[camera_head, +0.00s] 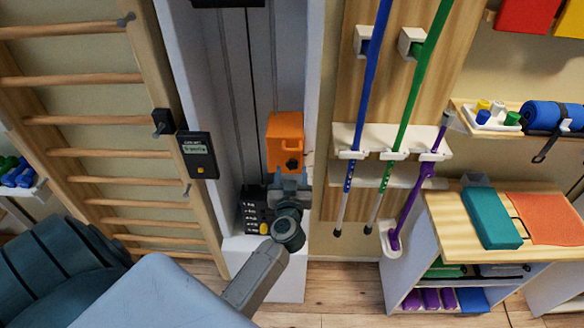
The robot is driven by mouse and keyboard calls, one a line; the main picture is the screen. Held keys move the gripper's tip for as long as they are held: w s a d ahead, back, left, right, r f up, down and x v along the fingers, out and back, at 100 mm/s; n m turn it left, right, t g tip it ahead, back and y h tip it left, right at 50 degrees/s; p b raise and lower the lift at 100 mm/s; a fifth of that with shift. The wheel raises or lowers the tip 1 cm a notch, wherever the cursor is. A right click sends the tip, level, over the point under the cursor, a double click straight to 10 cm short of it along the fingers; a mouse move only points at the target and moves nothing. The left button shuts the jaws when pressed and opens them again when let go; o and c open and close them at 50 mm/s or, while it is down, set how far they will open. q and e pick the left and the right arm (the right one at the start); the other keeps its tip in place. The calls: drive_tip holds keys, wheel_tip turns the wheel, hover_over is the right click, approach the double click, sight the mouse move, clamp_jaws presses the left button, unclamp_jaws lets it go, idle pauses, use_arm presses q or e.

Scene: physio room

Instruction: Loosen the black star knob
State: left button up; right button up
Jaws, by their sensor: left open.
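The black star knob (292,163) sits low on the front of an orange carriage block (285,132), which is mounted on a tall white column with dark vertical rails. My left gripper (291,175) is open, just below the knob, with its fingers pointing up toward it. The fingertips are close to the knob; I cannot tell whether they touch it. The gripper body and wrist hide the part of the column directly below the knob. My right gripper is not in view.
A black stack with white markings and a yellow pin (254,209) stands behind my wrist. Wooden wall bars (90,122) and a small display unit (197,155) are left. Coloured poles (408,95) hang right, beside a wooden-topped cabinet (465,235).

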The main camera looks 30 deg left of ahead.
use_arm(q)
drive_tip(key=shift+x, duration=0.85)
drive_tip(key=c, duration=1)
drive_tip(key=shift+o, duration=0.2)
